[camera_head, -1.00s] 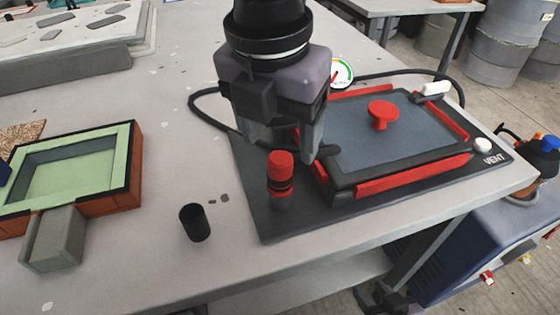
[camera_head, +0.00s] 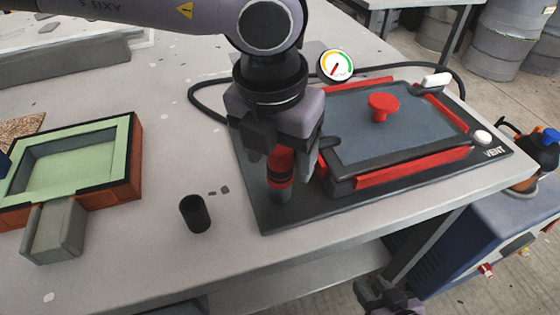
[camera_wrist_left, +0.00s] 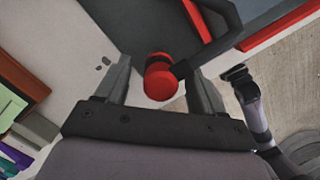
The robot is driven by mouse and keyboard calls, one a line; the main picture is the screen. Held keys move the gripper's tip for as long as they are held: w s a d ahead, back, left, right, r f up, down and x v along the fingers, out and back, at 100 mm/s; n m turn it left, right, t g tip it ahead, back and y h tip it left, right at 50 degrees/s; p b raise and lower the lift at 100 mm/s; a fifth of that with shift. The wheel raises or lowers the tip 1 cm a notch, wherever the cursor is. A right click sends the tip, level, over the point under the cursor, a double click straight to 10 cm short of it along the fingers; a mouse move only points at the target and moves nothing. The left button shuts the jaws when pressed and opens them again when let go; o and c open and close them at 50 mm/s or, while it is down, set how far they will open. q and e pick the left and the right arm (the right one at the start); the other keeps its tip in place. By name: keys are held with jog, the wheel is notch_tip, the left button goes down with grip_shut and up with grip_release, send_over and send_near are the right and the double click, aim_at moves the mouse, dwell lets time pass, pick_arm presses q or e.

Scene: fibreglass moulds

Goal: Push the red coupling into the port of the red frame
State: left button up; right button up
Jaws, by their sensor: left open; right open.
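The red coupling (camera_head: 281,172), a red and black cylinder, stands upright at the left edge of the dark base plate. The red frame (camera_head: 412,169) has red bars around a grey panel with a red knob (camera_head: 383,106). A black stub (camera_head: 330,143) on its left side faces the coupling; I cannot tell whether the port's mouth is clear. My left gripper (camera_head: 281,160) is above and around the coupling, pointing down, and hides its top. In the left wrist view the red coupling (camera_wrist_left: 160,79) lies between the open fingers. My right gripper (camera_head: 388,296) hangs low beyond the table's front edge.
A black cup (camera_head: 195,214) stands left of the plate. A green mould (camera_head: 72,165) with a grey block (camera_head: 52,230) is at the left. A gauge (camera_head: 335,66) and a black hose (camera_head: 207,112) are behind. The table between the mould and cup is clear.

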pick_arm(q)
jog(key=shift+w+d+f, duration=0.1)
jog(key=shift+f, duration=0.7)
jog(key=shift+c, duration=0.3)
jog(key=c, duration=1)
jog(key=shift+r, duration=0.1)
notch_tip(320, 180, up, 20)
jog(key=p, duration=0.2)
